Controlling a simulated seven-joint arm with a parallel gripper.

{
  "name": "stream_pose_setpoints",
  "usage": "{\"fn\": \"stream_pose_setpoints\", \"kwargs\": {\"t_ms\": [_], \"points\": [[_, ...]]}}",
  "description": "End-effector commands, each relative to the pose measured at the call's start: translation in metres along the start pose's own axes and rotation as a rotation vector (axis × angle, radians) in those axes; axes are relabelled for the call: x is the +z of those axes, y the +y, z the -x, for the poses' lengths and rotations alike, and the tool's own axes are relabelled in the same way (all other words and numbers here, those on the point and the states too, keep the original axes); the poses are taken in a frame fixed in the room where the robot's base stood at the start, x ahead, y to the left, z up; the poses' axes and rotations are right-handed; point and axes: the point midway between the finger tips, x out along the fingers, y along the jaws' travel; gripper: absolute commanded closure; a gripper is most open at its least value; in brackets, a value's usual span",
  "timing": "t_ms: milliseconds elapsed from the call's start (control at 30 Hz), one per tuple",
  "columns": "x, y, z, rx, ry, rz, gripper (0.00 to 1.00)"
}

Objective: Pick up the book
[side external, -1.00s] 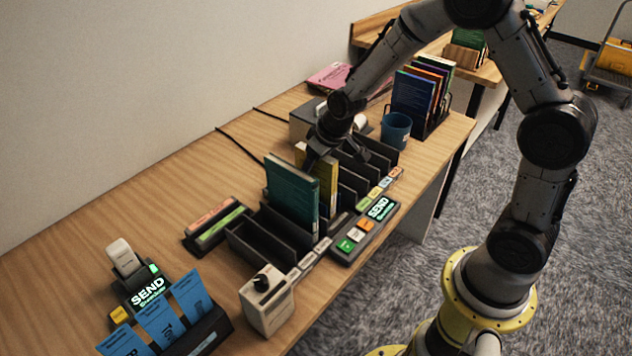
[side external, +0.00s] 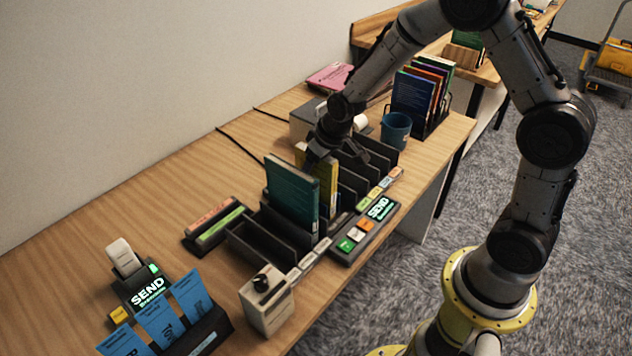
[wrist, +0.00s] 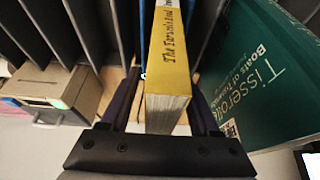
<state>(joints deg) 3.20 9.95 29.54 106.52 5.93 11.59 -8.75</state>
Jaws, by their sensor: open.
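A yellow book (wrist: 167,65) stands upright in the black slotted sorter, its spine and page edge facing the wrist view. It also shows in the side view (side external: 328,186), partly behind a teal book (side external: 291,196). The teal book fills the right of the wrist view (wrist: 262,75) and leans at an angle there. My gripper (wrist: 163,92) is open, with one dark finger on each side of the yellow book. In the side view my gripper (side external: 321,158) is at the top of that book. Whether the fingers touch its covers I cannot tell.
Black sorter dividers (side external: 262,238) stand close on both sides. A button panel with a SEND screen (side external: 368,226) lies in front. A blue mug (side external: 396,131) and a rack of several books (side external: 420,95) stand behind. Bare table (side external: 90,235) lies at left.

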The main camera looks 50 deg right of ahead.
Motion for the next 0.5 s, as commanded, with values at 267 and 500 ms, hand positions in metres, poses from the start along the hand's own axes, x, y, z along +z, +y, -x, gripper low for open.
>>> {"fn": "stream_pose_setpoints", "kwargs": {"t_ms": [267, 500], "points": [[0.0, 0.0, 0.0, 0.0, 0.0, 0.0, 0.77], [0.0, 0.0, 0.0001, 0.0, 0.0, 0.0, 1.0]]}}
